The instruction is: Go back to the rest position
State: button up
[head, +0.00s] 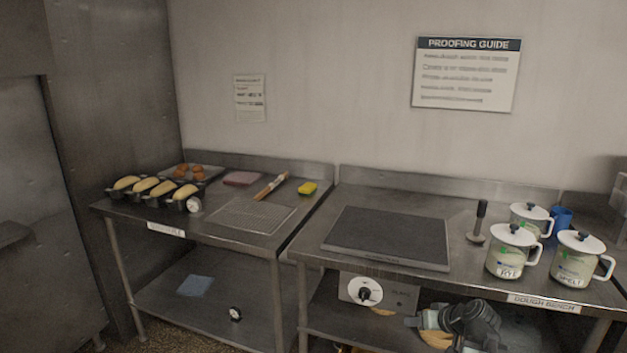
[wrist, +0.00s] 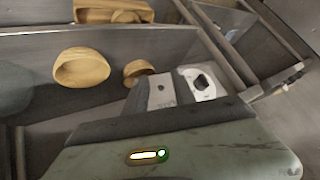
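Grey and black links of my folded arm show at the bottom right of the head view, in front of the lower shelf of the dough bench (head: 530,304). My gripper's fingers cannot be made out clearly in either view, and whether they are open or shut does not show. Nothing is seen held. The wrist view looks at the shelf area, with a large wooden bowl (wrist: 82,68), a smaller wooden bowl (wrist: 140,72) and a pale panel with a dark knob (wrist: 202,84).
The bench top holds a dark board (head: 388,237), a dark-handled tool (head: 479,222), white lidded jars (head: 512,252) and a blue cup (head: 562,218).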

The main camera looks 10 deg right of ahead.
jog(key=s+a+f+g+h, duration=0.1)
jog(key=s+a+f+g, duration=0.15)
jog(key=a, duration=0.45)
jog(key=s+a+f+g+h, duration=0.1)
jog(key=s+a+f+g, duration=0.2)
jog(key=a, duration=0.5)
jog(key=s+a+f+g+h, duration=0.1)
jog(key=s+a+f+g, duration=0.2)
jog(key=a, duration=0.4)
notch_tip(320, 180, up, 14)
jog(key=p, duration=1.2)
jog(key=shift+s+d+f, duration=0.2)
jog(key=shift+s+d, duration=0.05)
jog(key=shift+d, duration=0.05)
